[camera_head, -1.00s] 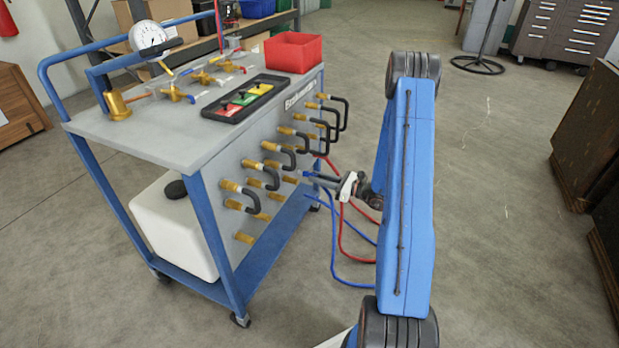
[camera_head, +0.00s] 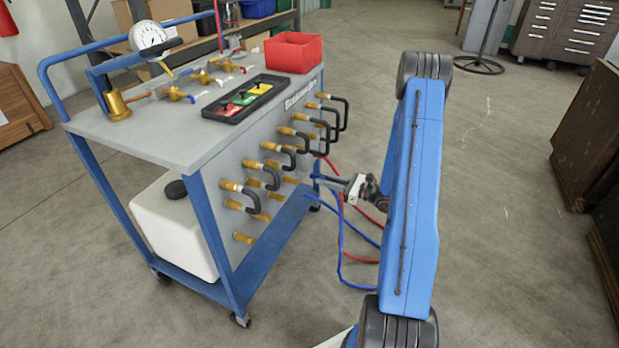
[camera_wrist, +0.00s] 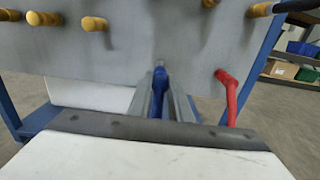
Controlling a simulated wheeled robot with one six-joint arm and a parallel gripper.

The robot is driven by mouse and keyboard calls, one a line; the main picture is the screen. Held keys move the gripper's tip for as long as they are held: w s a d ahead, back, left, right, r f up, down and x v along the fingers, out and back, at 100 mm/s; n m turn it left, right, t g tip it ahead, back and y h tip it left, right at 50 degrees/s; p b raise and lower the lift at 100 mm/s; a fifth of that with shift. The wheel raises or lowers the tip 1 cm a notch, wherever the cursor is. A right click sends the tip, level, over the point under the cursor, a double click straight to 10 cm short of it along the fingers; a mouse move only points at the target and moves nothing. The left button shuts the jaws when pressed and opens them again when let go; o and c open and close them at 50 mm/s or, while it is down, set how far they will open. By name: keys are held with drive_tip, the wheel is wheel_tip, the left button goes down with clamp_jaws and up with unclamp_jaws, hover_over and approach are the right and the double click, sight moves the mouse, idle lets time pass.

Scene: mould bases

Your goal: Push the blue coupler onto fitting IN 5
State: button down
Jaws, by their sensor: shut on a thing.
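My gripper (camera_head: 328,180) is shut on the blue coupler (camera_wrist: 158,80), which sits between the two fingers in the wrist view. In the head view the blue coupler's tip (camera_head: 316,176) shows ahead of the fingers, and a blue hose (camera_head: 340,240) hangs from it. The coupler points toward the grey panel of the cart, apart from it as far as I can see. Brass fittings stick out of this panel in rows (camera_head: 243,237); some also show in the wrist view (camera_wrist: 95,23). Their labels are not readable, so I cannot tell which is IN 5.
A red coupler (camera_wrist: 228,92) with a red hose (camera_head: 362,248) is at the panel, right of my gripper in the wrist view. Black looped hoses (camera_head: 270,176) join upper fittings. The cart top (camera_head: 150,135) holds valves, a gauge and a red bin (camera_head: 293,52).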

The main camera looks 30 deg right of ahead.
drive_tip(key=shift+s+d, duration=0.1)
drive_tip(key=shift+s, duration=0.05)
drive_tip(key=v, duration=0.5)
drive_tip(key=shift+s+d, duration=0.25)
idle(0.6)
drive_tip(key=shift+d, duration=0.1)
idle(0.5)
